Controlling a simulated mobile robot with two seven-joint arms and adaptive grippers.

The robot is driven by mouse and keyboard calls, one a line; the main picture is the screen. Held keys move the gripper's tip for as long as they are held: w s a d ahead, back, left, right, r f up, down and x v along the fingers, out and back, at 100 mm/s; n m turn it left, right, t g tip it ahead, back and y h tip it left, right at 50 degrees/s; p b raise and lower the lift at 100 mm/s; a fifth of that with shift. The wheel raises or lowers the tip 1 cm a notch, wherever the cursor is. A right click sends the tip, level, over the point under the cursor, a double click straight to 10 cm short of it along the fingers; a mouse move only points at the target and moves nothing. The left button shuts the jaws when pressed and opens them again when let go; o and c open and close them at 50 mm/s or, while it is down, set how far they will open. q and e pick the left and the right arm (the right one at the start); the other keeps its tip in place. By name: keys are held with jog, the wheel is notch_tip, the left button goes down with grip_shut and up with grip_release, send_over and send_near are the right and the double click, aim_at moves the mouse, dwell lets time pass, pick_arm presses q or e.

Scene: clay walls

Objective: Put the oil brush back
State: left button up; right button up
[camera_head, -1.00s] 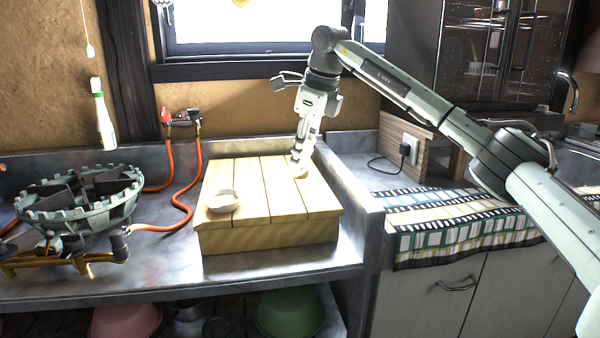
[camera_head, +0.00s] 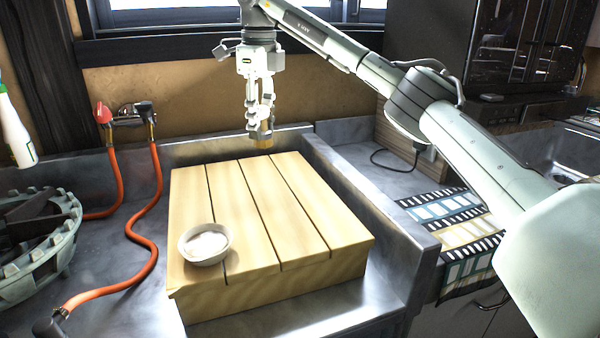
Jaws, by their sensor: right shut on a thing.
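My right gripper (camera_head: 260,115) is above the back part of a slatted wooden stand (camera_head: 290,235), fingers pointing down. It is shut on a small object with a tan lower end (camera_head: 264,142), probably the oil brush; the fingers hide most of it. The tan end appears a little above the stand's back edge. A small white bowl (camera_head: 206,244) with pale contents sits on the stand's front left corner, apart from the gripper. My left gripper is out of view.
Orange hoses (camera_head: 150,215) and a red-handled valve (camera_head: 122,114) are left of the stand. A round burner (camera_head: 38,235) is at the far left. A raised counter edge (camera_head: 370,220) and striped cloth (camera_head: 460,235) lie to the right. The stand's middle is clear.

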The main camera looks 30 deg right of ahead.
jog(key=s+d+f, duration=0.1)
jog(key=s+d, duration=0.1)
jog(key=s+d+f, duration=0.4)
jog(key=d, duration=0.1)
jog(key=shift+s+f, duration=0.2)
jog(key=shift+f, duration=0.05)
notch_tip(320, 180, down, 4)
jog(key=shift+r, duration=0.2)
jog(key=shift+f, duration=0.25)
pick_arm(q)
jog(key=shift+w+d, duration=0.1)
pick_arm(e)
jog(key=o, duration=1.1)
jog(key=shift+f, duration=0.15)
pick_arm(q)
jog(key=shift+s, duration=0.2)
pick_arm(e)
jog(key=shift+o, duration=0.2)
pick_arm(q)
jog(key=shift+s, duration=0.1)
